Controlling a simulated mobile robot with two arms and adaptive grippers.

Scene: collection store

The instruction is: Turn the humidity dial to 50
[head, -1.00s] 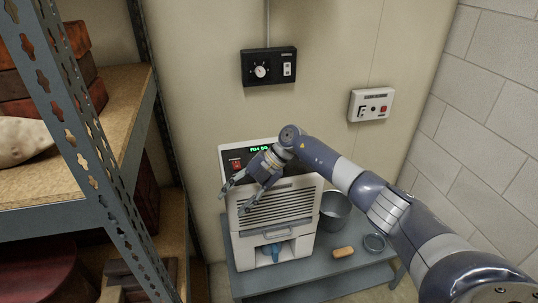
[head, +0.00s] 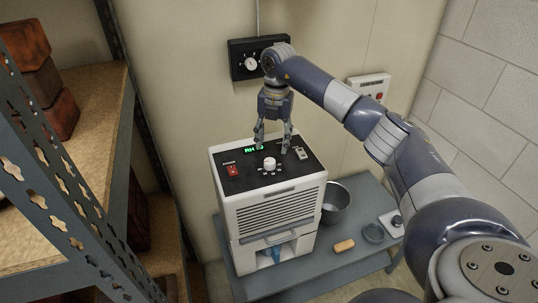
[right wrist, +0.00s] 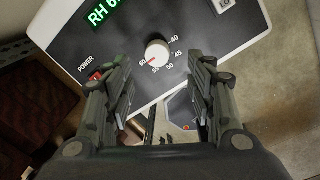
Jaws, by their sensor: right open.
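The humidity dial (head: 269,163) is a white round knob on the black top panel of a white dehumidifier (head: 277,211). In the right wrist view the dial (right wrist: 158,54) has a red mark that points toward the 60 end of its scale, which runs to 40. The green display (right wrist: 108,14) starts with "RH 6"; the rest is cut off. My right gripper (head: 272,149) points down over the panel, open and empty. In the right wrist view its fingers stand on either side of the dial, apart from it. My left gripper is out of view.
A red power switch (head: 233,170) and a light switch (head: 301,153) flank the dial. A black wall box (head: 250,62) with its own knob is behind my arm. A bucket (head: 336,203) and sponge (head: 344,245) are on the grey table (head: 300,285). A metal shelf stands left.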

